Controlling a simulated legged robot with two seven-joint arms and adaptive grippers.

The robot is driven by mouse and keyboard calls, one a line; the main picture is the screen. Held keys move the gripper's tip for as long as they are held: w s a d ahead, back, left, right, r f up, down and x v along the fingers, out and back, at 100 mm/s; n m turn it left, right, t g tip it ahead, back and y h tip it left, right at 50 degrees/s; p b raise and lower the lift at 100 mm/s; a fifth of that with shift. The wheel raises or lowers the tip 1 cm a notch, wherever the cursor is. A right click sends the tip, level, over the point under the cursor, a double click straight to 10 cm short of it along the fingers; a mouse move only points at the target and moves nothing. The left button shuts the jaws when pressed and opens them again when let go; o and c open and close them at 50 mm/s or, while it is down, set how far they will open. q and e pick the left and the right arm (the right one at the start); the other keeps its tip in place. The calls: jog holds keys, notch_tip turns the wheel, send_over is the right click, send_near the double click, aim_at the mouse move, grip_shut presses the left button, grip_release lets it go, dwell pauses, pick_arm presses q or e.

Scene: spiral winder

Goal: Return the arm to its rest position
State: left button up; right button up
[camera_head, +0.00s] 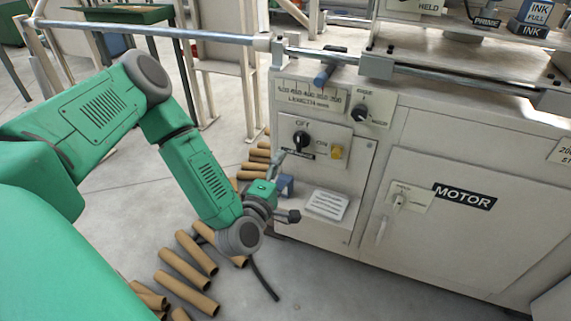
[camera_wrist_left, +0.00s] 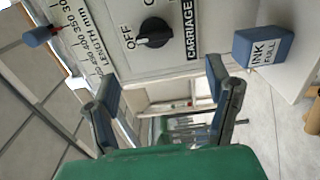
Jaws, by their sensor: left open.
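My left arm, green with grey joints, comes in from the left in the head view and bends down in front of the machine. My left gripper (camera_head: 288,200) is at its end, beside the machine's front panel and below the OFF/ON carriage switch (camera_head: 301,139). In the left wrist view the gripper (camera_wrist_left: 160,75) has its two blue-padded fingers spread wide with nothing between them. The black carriage knob (camera_wrist_left: 154,33) shows beyond the fingertips, apart from them. My right gripper is not in view.
The white winder cabinet (camera_head: 413,160) fills the right, with a MOTOR door (camera_head: 440,240). A long steel rod (camera_head: 150,31) spans the top left. Brown cardboard tubes (camera_head: 185,268) lie on the floor below my arm. A blue INK FULL block (camera_wrist_left: 262,48) is right of the fingers.

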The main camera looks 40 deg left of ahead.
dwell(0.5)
pick_arm(q)
jog(key=s+d+f+m+g+h, duration=0.8)
jog(key=s+d+f+m+g, duration=0.2)
jog(key=s+d+f+m, duration=0.4)
jog(key=s+a+m+g+y, duration=0.2)
jog(key=s+a+m+g, duration=0.15)
jog(key=s, duration=0.35)
jog(key=s+a+m+g+y, duration=0.2)
jog(key=s+a+m+g, duration=0.15)
jog(key=s, duration=0.45)
notch_tip(320, 180, up, 12)
jog(key=p, duration=1.2)
jog(key=shift+w+m, duration=0.25)
jog(key=shift+m, duration=0.05)
jog(key=shift+w+f, duration=0.1)
jog(key=shift+f, duration=0.05)
